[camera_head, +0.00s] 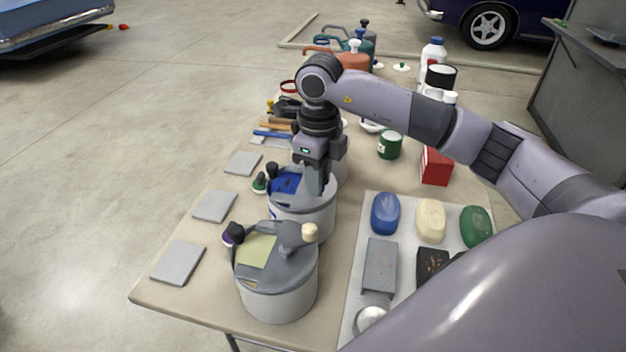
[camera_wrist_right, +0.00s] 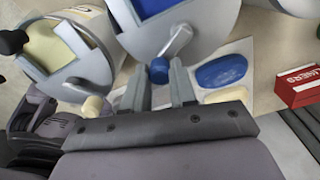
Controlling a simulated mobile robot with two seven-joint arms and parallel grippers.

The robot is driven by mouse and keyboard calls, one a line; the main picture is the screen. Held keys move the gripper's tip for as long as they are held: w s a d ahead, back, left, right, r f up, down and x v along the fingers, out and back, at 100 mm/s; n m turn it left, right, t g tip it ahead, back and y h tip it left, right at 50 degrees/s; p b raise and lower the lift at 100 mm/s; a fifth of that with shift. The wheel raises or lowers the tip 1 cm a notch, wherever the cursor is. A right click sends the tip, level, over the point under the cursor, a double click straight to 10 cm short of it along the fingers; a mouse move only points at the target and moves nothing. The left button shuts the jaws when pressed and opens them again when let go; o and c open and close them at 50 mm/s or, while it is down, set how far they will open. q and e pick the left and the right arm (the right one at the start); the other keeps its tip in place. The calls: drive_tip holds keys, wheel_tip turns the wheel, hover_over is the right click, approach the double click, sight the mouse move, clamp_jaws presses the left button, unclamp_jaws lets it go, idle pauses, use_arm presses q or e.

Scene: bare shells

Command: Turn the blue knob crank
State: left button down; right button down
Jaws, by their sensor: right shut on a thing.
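The blue knob (camera_wrist_right: 158,71) sits on the end of a grey crank arm (camera_wrist_right: 178,42) on a grey-lidded white drum with a blue opening (camera_head: 285,183). My right gripper (camera_wrist_right: 160,80) reaches down and is shut on the blue knob, with one finger on each side of it. In the head view my right gripper (camera_head: 316,188) hangs over the right side of this drum's lid and hides the knob. The drum's lid also shows in the wrist view (camera_wrist_right: 208,25). My left gripper is in neither view.
A similar drum (camera_head: 277,295) with a yellow opening and cream knob (camera_head: 310,232) stands close in front. Blue, cream and green blocks lie on a pale mat (camera_head: 350,290) to the right. A red box (camera_head: 436,166) and green can (camera_head: 390,145) stand behind. Grey tiles (camera_head: 178,263) line the left edge.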

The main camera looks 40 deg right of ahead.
drive_tip(key=d+n, duration=0.1)
drive_tip(key=n, duration=0.1)
drive_tip(key=n+b, duration=0.1)
drive_tip(key=n, duration=0.1)
drive_tip(key=shift+d+n, duration=0.3)
drive_tip(key=shift+d, duration=0.1)
drive_tip(key=n, duration=0.1)
drive_tip(key=d+n+b, duration=0.1)
drive_tip(key=shift+n, duration=0.4)
drive_tip(key=n, duration=0.2)
drive_tip(key=shift+w+d+n, duration=0.25)
drive_tip(key=shift+d+n, duration=0.05)
drive_tip(key=shift+d, duration=0.1)
drive_tip(key=n, duration=0.2)
drive_tip(key=w+d+n, duration=0.1)
drive_tip(key=n, duration=0.1)
drive_tip(key=shift+w+d+r+n, duration=0.1)
drive_tip(key=shift+n, duration=0.2)
drive_tip(key=shift+w+d+n, duration=0.15)
drive_tip(key=shift+w+n, duration=0.25)
drive_tip(key=shift+n, duration=0.75)
drive_tip(key=shift+w+d+n, duration=0.15)
drive_tip(key=shift+w+n, duration=0.2)
drive_tip(key=shift+n, duration=0.8)
drive_tip(key=c, duration=0.9)
unclamp_jaws()
